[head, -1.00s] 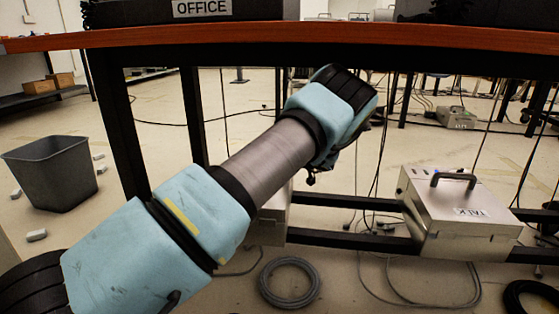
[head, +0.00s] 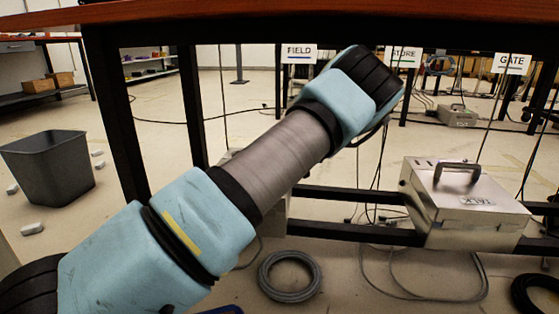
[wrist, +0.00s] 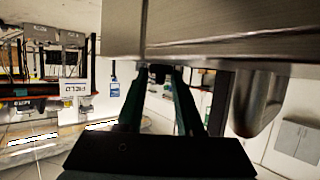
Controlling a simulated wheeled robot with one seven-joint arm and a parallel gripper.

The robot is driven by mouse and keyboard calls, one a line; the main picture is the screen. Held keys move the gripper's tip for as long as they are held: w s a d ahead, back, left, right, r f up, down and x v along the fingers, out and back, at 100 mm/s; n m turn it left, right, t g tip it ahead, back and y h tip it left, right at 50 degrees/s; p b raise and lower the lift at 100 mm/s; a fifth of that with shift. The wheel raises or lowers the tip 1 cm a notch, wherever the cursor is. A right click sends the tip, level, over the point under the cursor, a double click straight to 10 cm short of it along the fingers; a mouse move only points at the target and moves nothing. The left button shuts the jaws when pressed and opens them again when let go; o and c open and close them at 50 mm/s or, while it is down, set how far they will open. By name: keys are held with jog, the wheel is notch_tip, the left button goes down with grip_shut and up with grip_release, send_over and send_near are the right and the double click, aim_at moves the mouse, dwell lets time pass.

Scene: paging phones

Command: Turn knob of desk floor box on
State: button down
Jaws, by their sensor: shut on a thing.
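In the wrist view a large brushed-metal box (wrist: 220,28) fills the top, close to the camera. A small dark knob (wrist: 158,72) sits below its edge, between the tips of my gripper (wrist: 160,76). The two teal fingers are closed on it. In the head view my arm reaches up and right under the desk, and its end hides my gripper. A metal floor box marked TALK (head: 450,215), with a handle on top, stands at the right. Another box is mostly hidden behind my arm. I cannot tell which of these the wrist view shows.
The desk (head: 290,17) spans the top of the head view, with a dark leg (head: 118,130) at left. A grey bin (head: 48,170) stands on the floor at left. A coiled cable (head: 290,276) and loose cables lie below. A rounded metal part (wrist: 254,103) is right of my fingers.

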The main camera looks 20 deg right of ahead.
jog(key=m+h+b, duration=0.1)
jog(key=b, duration=0.2)
jog(key=shift+d+f, duration=0.1)
jog(key=shift+f, duration=0.1)
jog(key=shift+s+r+b, duration=0.1)
jog(key=shift+r+b, duration=0.15)
jog(key=shift+b, duration=0.1)
jog(key=c, duration=0.6)
grip_release()
jog(key=shift+a, duration=0.2)
jog(key=shift+o, duration=0.2)
jog(key=p+v, duration=0.2)
jog(key=v, duration=0.8)
jog(key=shift+s+a+r, duration=0.15)
jog(key=shift+s, duration=0.2)
